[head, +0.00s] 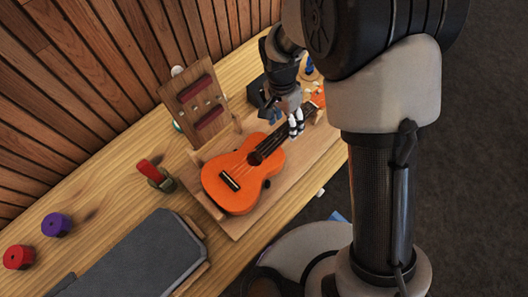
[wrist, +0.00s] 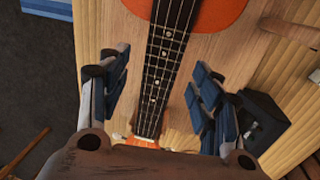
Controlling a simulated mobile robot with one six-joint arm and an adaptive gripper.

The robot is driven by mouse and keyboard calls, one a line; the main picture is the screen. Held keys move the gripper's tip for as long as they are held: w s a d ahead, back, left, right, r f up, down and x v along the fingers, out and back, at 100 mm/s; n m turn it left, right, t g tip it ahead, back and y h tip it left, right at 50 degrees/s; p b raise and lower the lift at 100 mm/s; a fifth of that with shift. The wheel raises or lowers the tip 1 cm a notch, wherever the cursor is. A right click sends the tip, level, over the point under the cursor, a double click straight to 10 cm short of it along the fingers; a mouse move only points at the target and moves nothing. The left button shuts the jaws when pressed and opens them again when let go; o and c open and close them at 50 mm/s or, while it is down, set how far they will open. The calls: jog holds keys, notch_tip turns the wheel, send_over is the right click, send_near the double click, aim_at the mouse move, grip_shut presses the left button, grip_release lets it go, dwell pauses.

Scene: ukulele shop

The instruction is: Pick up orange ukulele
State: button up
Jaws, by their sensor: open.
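The orange ukulele (head: 237,180) lies face up on a wooden board (head: 225,225) on the workbench, its neck pointing up and to the right in the head view. In the wrist view its dark fretboard (wrist: 165,62) runs down between my fingers, with part of the orange body (wrist: 215,12) at the top edge. My gripper (wrist: 160,92) is open, with one blue-padded finger on each side of the neck and a visible gap to both. In the head view my gripper (head: 296,122) covers part of the neck. The headstock is mostly hidden in the wrist view.
A wooden stand with dark red pads (head: 197,103) rises behind the ukulele. A red-handled tool (head: 154,177), a purple spool (head: 55,225), a red spool (head: 19,257) and a dark grey case (head: 145,260) lie left. A black box (wrist: 262,122) sits right of my gripper in the wrist view.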

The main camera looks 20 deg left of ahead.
aim_at(284, 131)
jog(key=f, duration=0.2)
jog(key=f+b, duration=0.1)
jog(key=f, duration=0.1)
jog(key=shift+s+d, duration=0.15)
jog(key=shift+s, duration=0.1)
jog(key=shift+r, duration=0.1)
jog(key=shift+c, duration=0.3)
grip_shut()
